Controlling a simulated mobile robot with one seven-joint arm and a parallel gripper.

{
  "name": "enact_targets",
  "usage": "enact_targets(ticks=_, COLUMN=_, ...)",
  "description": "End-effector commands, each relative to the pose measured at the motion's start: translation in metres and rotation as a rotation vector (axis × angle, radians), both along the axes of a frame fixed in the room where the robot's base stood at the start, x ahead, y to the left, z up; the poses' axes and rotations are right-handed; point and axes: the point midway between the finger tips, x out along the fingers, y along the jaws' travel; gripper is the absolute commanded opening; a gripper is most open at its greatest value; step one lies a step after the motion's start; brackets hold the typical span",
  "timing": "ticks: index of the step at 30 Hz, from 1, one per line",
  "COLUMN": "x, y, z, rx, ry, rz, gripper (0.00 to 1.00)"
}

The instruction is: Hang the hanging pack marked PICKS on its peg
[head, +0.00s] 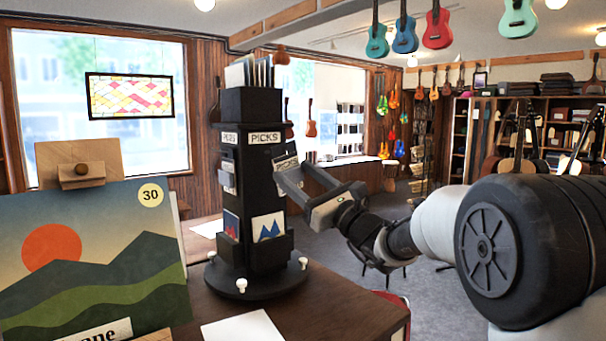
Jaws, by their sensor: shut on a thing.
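The hanging pack marked PICKS (286,162) shows as a small pale tilted card against the right-hand face of the black display stand (264,204). My gripper (296,183) is shut on the pack and comes in from the right. The pack's lower part is hidden by the fingers. A PICKS label (265,137) is on the stand just above the pack. The peg under this label cannot be made out. I cannot tell whether the pack touches a peg or the stand.
The stand's round base has white knobs (303,262) and rests on a wooden table (350,317). Cards (268,228) sit in its lower pockets, and another pack (228,171) hangs on its left face. A landscape picture (95,255) stands close on the left. The floor behind is open.

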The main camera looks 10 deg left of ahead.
Motion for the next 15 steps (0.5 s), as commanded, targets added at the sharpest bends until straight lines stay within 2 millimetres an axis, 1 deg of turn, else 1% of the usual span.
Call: enact_targets(ticks=15, x=0.021, y=0.024, z=-0.002, rx=0.0, ry=0.001, rz=0.0, gripper=0.32)
